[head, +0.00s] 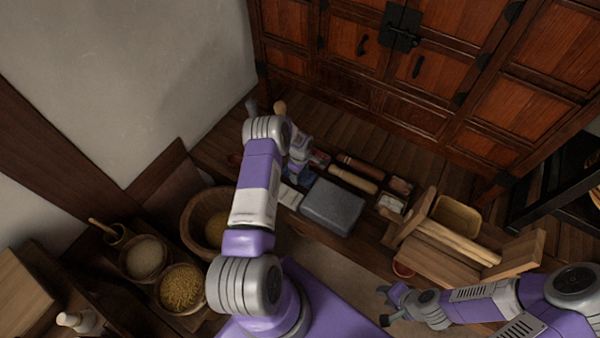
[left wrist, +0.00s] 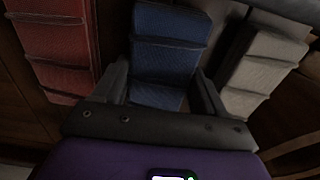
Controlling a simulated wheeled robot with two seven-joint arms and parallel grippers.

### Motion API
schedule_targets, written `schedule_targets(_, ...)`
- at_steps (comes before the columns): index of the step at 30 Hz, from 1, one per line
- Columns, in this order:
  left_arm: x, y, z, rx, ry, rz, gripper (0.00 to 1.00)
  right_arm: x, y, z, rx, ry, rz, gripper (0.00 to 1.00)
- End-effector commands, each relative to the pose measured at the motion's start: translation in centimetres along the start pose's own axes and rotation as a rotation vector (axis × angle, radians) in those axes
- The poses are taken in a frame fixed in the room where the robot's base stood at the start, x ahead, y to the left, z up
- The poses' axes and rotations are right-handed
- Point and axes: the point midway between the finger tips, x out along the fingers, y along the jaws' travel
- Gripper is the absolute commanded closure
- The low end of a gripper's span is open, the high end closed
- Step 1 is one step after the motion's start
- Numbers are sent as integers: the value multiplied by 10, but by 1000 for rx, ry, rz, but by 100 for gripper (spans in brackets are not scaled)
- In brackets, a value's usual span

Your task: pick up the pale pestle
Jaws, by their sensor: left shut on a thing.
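A pale wooden rod (head: 352,179) shaped like a pestle lies at the back, beside a darker brown rod (head: 358,163). A pale knob (head: 280,107) also shows behind my left arm; I cannot tell which is the pale pestle. My left gripper (head: 297,172) is left of both rods and apart from them. In the left wrist view its fingers are shut on a blue ridged block (left wrist: 168,45), between a red block (left wrist: 55,45) and a grey one (left wrist: 265,65). My right gripper (head: 385,304) is open and empty at the lower right.
A dark grey slab (head: 332,206) lies right of my left gripper. A wooden frame (head: 440,262) with pale bars stands at the right. Bowls of grain (head: 181,288) stand at the lower left. A wooden cabinet (head: 400,70) closes off the back.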

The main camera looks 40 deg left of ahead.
Motion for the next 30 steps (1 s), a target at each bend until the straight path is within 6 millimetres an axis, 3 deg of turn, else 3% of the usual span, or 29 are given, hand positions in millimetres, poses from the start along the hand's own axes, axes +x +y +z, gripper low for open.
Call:
schedule_targets(3, 4, 0, 0, 1, 0, -1, 67, 0, 0, 0, 0, 0, 0, 62)
schedule_targets(4, 3, 0, 0, 1, 0, 0, 24, 0, 0, 0, 0, 0, 0, 62)
schedule_targets(8, 3, 0, 0, 1, 0, -1, 4, 0, 0, 0, 0, 0, 0, 62)
schedule_targets(19, -2, 0, 0, 0, 0, 0, 3, -1, 0, 0, 0, 0, 0, 62)
schedule_targets(23, -23, 1, 0, 1, 1, 1, 3, -9, -3, 0, 0, 0, 0, 62)
schedule_targets(30, -77, 1, 0, 2, 2, 2, 3, -27, -10, 1, 0, 0, 0, 62)
